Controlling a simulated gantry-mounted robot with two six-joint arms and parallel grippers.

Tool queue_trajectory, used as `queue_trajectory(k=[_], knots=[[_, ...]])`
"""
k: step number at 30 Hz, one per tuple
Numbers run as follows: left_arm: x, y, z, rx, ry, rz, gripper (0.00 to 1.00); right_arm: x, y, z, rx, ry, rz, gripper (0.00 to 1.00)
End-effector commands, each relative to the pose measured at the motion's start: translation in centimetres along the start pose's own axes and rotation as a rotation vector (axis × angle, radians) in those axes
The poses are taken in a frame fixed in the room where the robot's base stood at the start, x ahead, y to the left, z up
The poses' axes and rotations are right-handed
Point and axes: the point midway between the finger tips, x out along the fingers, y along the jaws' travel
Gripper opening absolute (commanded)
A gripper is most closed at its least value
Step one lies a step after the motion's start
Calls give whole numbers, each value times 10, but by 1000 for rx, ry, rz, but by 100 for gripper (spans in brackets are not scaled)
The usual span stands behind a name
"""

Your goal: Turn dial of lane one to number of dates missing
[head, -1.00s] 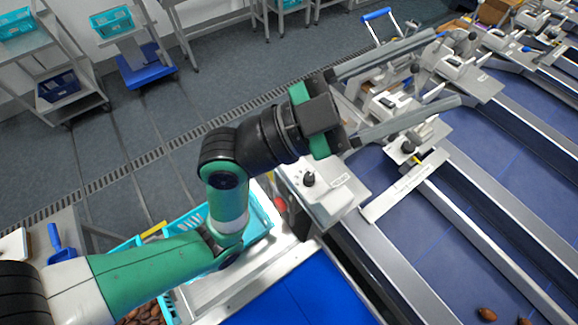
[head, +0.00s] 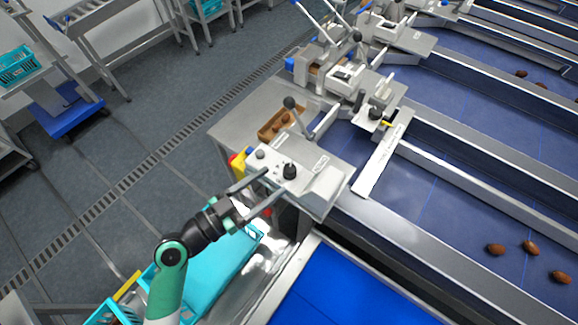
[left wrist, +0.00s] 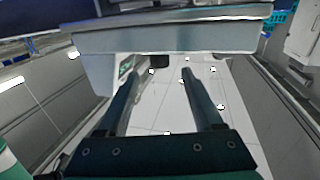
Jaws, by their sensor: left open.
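A pale control box (head: 310,185) stands at the end of the nearest blue lane. A black dial (head: 289,171) sits on its top, with a smaller dark knob (head: 260,154) to its left. The dial's number is too small to read. My left gripper (head: 276,181) is open and empty, its fingertips at the box's near-left edge, just short of the dial. In the left wrist view the open fingers (left wrist: 158,78) point toward the box's pale edge (left wrist: 165,38); the dial cannot be made out there. Several brown dates (head: 530,247) lie on a blue belt at the right. My right gripper is out of view.
A black-knobbed lever (head: 289,103) and a small brown tray with dates (head: 270,134) stand behind the box. A turquoise crate (head: 215,270) is below my left arm. More lane stations (head: 350,82) stand farther back. The grey floor at left is open.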

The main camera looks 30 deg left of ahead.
Motion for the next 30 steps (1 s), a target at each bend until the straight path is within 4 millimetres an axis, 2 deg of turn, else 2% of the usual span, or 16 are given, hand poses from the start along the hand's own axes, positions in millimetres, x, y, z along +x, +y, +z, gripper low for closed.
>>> queue_trajectory(k=[3,9,13,20,30], knots=[[29,1,-2,2,1,4,68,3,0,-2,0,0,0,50],[60,1,-1,0,1,3,68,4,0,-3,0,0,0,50],[67,0,-1,1,1,0,68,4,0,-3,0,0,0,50],[67,0,0,1,0,0,66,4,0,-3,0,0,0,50],[67,0,0,1,0,0,4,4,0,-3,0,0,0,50]])
